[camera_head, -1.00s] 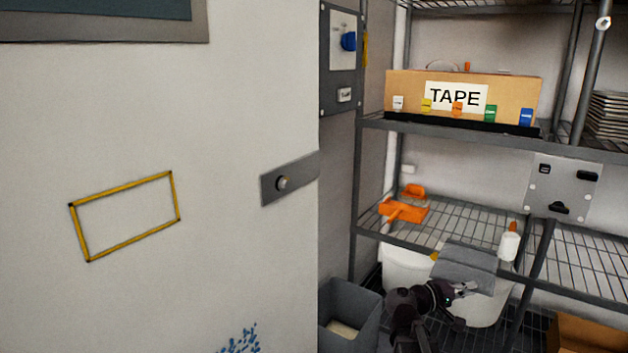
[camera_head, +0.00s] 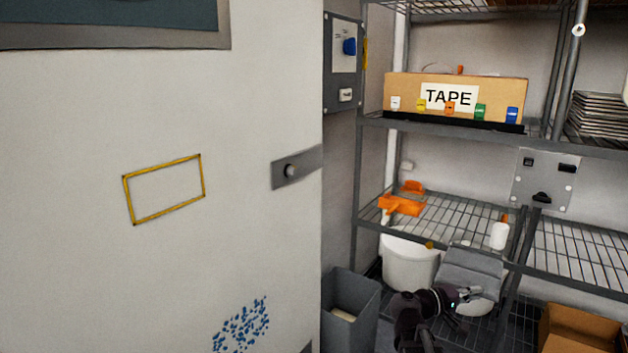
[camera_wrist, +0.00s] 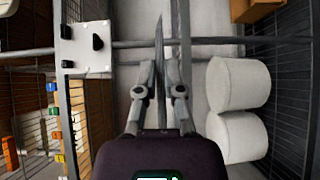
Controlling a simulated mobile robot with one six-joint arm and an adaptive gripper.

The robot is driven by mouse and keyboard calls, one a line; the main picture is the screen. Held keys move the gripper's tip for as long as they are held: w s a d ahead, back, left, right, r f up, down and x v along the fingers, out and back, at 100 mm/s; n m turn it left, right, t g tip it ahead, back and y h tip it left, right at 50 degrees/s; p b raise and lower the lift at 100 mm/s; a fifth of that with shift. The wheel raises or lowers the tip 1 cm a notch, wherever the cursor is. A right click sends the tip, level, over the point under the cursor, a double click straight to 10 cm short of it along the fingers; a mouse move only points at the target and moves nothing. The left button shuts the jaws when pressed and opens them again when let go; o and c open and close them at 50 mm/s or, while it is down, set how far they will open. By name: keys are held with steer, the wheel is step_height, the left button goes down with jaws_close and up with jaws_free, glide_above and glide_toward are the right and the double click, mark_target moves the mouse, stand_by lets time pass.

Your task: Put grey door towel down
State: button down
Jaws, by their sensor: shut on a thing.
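A grey towel (camera_head: 470,263) hangs in my gripper (camera_head: 472,293) in the head view, in front of the lower shelf and overlapping one white bin. In the wrist view, my gripper (camera_wrist: 160,75) is shut on the towel, which shows edge-on as a thin grey strip (camera_wrist: 159,45) between the fingertips. A pale door panel (camera_head: 90,150) with a lock plate (camera_head: 297,167) fills the left of the head view. A yellow rectangular outline (camera_head: 164,189) and a patch of blue specks (camera_head: 241,325) are on it.
White bins (camera_head: 409,264) stand under the wire shelving (camera_head: 455,218); two show in the wrist view (camera_wrist: 238,82). A grey open bin (camera_head: 350,308) stands by the door. A cardboard box (camera_head: 580,330) is at lower right. Orange tool (camera_head: 401,204) and white bottle (camera_head: 499,236) sit on the shelf.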

step_height(320, 180, up, 43)
steer(key=p, duration=4.2)
steer(key=shift+f+p, duration=0.15)
steer(key=shift+p, duration=0.2)
steer(key=shift+s, duration=0.1)
steer(key=shift+s+f, duration=0.1)
steer(key=shift+s, duration=0.05)
